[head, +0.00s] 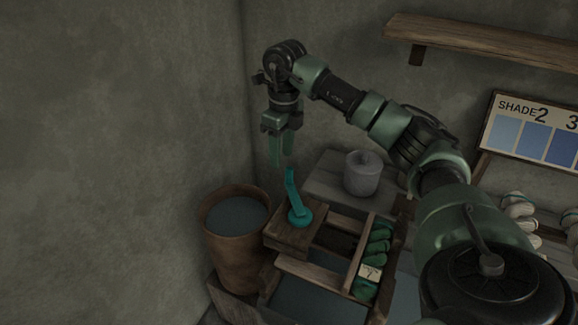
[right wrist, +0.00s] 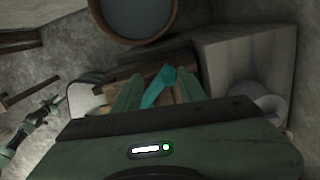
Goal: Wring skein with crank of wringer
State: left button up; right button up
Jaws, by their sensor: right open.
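The teal crank (head: 293,195) stands up from the wooden wringer block (head: 282,238), its handle tilted slightly. My right gripper (head: 281,160) is open and points down, just above and slightly left of the handle's top in the head view. In the right wrist view the crank (right wrist: 160,86) shows between the two green fingers; I see no grip on it. Several dark green skeins (head: 377,248) lie in a row in the narrow compartment at the right, with a small pale tag. No skein shows clearly at the crank. A small green and black piece at the wrist view's left may be my left gripper (right wrist: 48,110).
A brown bucket (head: 215,240) of dark liquid stands left of the block, and a grey cylinder (head: 362,178) behind it to the right. A shade board (head: 535,135), pale skeins (head: 519,210) and a wall shelf (head: 480,40) are at the right. Walls close off the left and back.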

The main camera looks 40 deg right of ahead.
aim_at(289, 168)
jog(key=shift+s+d+r, duration=0.25)
jog(key=shift+d, duration=0.15)
jog(key=shift+s+d+r, duration=0.2)
jog(key=shift+d, duration=0.2)
jog(key=shift+s+f, duration=0.1)
jog(key=shift+s, duration=0.05)
jog(key=shift+f, duration=3.6)
jog(key=shift+c, duration=0.2)
grip_shut()
